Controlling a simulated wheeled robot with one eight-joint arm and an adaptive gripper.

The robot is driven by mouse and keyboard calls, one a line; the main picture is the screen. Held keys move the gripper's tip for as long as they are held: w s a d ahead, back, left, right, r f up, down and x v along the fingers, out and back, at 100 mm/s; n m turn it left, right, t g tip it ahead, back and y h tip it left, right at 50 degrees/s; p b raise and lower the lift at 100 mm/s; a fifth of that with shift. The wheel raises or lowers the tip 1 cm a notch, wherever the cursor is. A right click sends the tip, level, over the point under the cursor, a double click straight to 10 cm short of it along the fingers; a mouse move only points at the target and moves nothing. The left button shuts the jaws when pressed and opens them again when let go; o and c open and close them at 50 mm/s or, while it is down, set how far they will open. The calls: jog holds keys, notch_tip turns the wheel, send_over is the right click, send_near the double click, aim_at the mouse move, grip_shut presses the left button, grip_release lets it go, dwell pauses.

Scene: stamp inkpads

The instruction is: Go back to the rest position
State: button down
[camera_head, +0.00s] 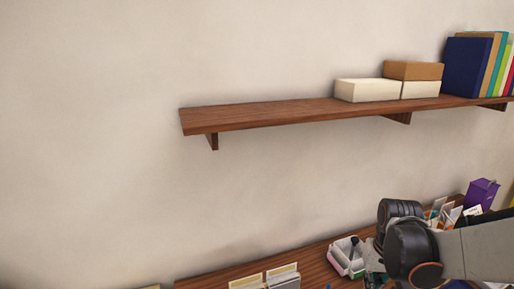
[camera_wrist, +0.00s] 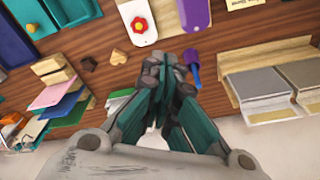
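My gripper (camera_wrist: 171,66) is in the wrist view, its teal-and-grey fingers drawn together at the tips. It looks shut, with nothing visibly held between the tips. It is over a wooden desk (camera_wrist: 115,78). In the head view my arm reaches in from the lower right, over the desk (camera_head: 312,262). There the fingers are hard to make out at the bottom edge.
A white case with a red flower (camera_wrist: 140,24) and a purple case (camera_wrist: 193,14) lie beyond the fingertips. A blue-purple object (camera_wrist: 194,66) shows beside the right finger. Card holders (camera_wrist: 265,90) stand at right. A wall shelf (camera_head: 265,114) holds boxes and books.

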jog(key=s+a+r+n+t+b, duration=0.1)
jog(key=s+a+r+n+t, duration=0.1)
jog(key=s+a+r+t, duration=0.3)
jog(key=shift+s+a+r+t, duration=0.3)
jog(key=shift+s+a+r, duration=1.95)
jog(key=shift+s+r, duration=1.1)
jog(key=shift+s+f, duration=0.3)
jog(key=shift+f, duration=0.05)
